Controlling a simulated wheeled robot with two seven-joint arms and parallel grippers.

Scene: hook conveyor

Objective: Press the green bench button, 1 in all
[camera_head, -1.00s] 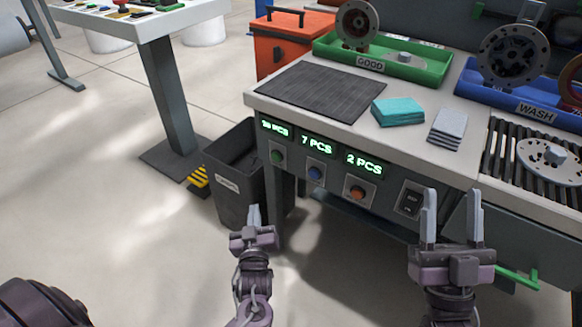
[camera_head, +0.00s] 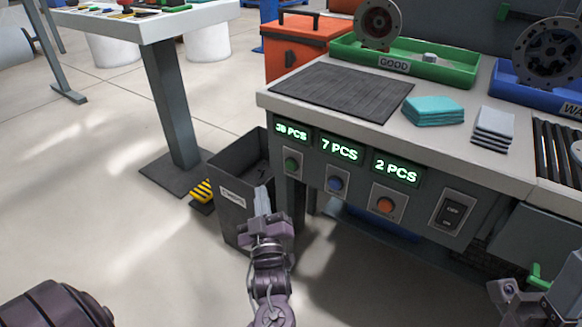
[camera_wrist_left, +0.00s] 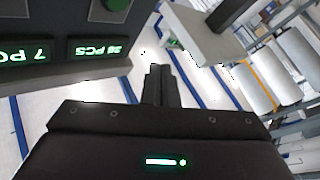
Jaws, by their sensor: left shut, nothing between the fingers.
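The green bench button (camera_head: 292,164) sits on the front panel of the bench, under the leftmost counter display (camera_head: 291,131). In the left wrist view the green button (camera_wrist_left: 117,4) shows at the top edge, partly cut off. My left gripper (camera_head: 262,200) is shut and empty. In the head view it appears below and left of the button, apart from it. In the left wrist view its closed fingers (camera_wrist_left: 158,85) point up the picture, to the right of the panel. My right arm shows at the lower right edge of the head view; its fingertips are not visible.
A blue button (camera_head: 336,184), an orange button (camera_head: 385,205) and a switch (camera_head: 452,213) are on the same panel. A dark bin (camera_head: 237,190) stands at the bench's left end, close to my left gripper. A dark mat (camera_head: 343,92) lies on the bench top.

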